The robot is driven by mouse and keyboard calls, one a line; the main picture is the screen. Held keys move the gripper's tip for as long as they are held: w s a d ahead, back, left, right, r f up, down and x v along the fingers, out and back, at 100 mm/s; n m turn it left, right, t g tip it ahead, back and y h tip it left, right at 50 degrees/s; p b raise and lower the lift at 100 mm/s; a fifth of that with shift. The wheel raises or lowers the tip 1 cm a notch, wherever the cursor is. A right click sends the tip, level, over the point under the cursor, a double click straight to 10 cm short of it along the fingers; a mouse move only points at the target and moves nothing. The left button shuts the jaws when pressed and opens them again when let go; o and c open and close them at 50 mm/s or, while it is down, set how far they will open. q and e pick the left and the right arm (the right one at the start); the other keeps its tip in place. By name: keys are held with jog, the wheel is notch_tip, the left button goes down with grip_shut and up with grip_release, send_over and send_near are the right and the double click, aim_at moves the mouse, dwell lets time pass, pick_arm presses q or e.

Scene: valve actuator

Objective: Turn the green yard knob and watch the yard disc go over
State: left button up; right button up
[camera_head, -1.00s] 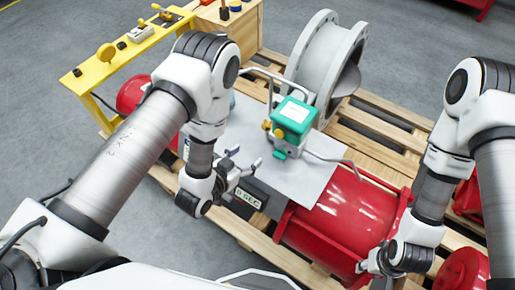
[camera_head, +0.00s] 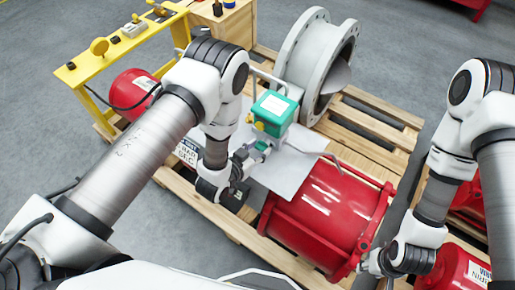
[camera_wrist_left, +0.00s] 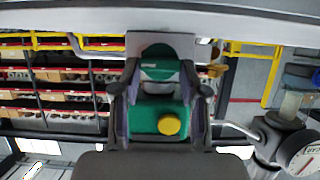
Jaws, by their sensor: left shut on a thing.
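A green actuator box (camera_head: 273,108) with a white top label stands on a pale plate beside the flanged grey valve (camera_head: 303,50). A yellow knob (camera_head: 257,126) shows on its side, and again in the left wrist view (camera_wrist_left: 169,124). My left gripper (camera_head: 254,153) is at the box's near side, shut on the green knob (camera_wrist_left: 158,66), which sits between its fingertips in the left wrist view. A grey disc (camera_head: 338,78) shows tilted inside the valve bore. My right gripper (camera_head: 374,262) is low at the right, away from the box; its finger gap is unclear.
A red cylinder (camera_head: 322,213) lies in front of the box on a wooden pallet (camera_head: 375,123). A thin pipe (camera_head: 315,153) runs right from the box. A yellow stand (camera_head: 127,43) is at the upper left. A white dial (camera_wrist_left: 307,158) shows at the left wrist view's right edge.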

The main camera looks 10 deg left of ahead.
pick_arm(q)
jog(key=shift+w+a+n+h, duration=0.15)
jog(key=shift+a+n+h, duration=0.1)
jog(key=shift+n+h, duration=0.7)
jog(key=shift+a+f+n+g+h+b, duration=0.15)
jog(key=shift+n+g+h+b, duration=0.15)
jog(key=shift+n+h+b, duration=0.75)
jog(key=shift+n+y, duration=0.3)
jog(key=shift+n, duration=0.1)
jog(key=o, duration=1.1)
jog(key=shift+o, duration=0.2)
